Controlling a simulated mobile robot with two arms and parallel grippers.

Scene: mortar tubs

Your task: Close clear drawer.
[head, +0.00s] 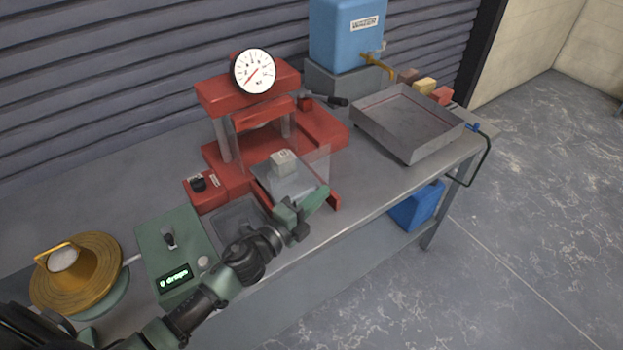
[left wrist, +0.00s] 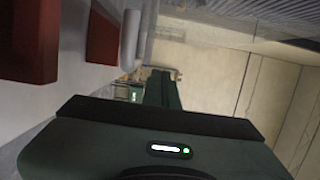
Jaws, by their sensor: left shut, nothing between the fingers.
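The clear drawer (head: 318,163) shows as see-through panels at the front of the red press (head: 225,155) in the head view. It juts out toward the table's front edge, so it stands open. A pale grey block (head: 283,161) is behind or inside its panels. My left gripper (head: 318,198) is shut and empty, just in front of the drawer's lower front. I cannot tell whether it touches the drawer. In the left wrist view its shut fingers (left wrist: 161,90) point away from the camera, with red parts of the press at upper left. My right gripper is not in view.
A green box with a lit display (head: 175,255) and a round brown-gold item (head: 75,272) stand at the left. A grey metal tray (head: 407,122) and a blue water tank (head: 345,35) are at the right and back. The grey table (head: 130,200) ends close to my arm.

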